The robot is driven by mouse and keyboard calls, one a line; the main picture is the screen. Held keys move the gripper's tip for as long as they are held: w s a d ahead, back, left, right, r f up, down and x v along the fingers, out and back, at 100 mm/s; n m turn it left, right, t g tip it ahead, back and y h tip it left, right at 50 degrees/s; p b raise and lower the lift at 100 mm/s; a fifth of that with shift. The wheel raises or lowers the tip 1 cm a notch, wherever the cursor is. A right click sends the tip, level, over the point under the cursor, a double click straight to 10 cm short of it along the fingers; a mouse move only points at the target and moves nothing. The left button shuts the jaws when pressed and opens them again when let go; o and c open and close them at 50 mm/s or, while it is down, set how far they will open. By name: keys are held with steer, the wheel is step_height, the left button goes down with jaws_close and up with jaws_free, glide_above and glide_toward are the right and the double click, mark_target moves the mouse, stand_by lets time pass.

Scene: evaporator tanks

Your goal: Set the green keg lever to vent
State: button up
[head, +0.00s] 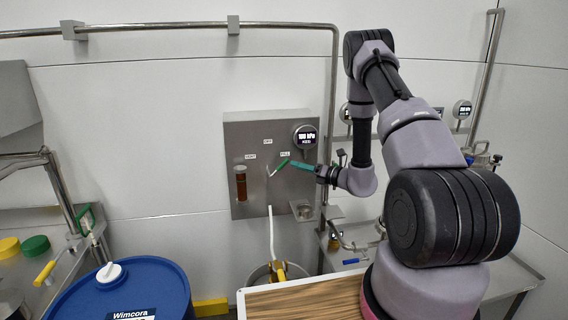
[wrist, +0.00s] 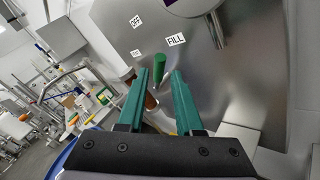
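The green keg lever (head: 281,164) is on a grey metal panel (head: 250,135) on the wall. It points up and right toward the FILL label (head: 285,154); the OFF label (head: 268,142) is above and the VENT label (head: 250,156) to the left. My gripper (head: 293,163) is just right of the lever, its teal fingers pointing at the panel. In the wrist view the fingers are apart, and the green handle (wrist: 160,66) shows between and beyond their tips. I cannot tell whether either finger touches it.
A round gauge (head: 305,136) sits at the panel's upper right. An amber sight glass (head: 240,184) is on its left. A white hose (head: 271,232) hangs below. A blue drum (head: 135,290) stands at lower left, and a wooden top (head: 305,300) in front.

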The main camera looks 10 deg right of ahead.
mark_target(285, 162)
steer(key=x, duration=0.6)
steer(key=shift+w+a, duration=0.15)
steer(key=shift+a, duration=0.05)
jaws_close()
stand_by(1.2)
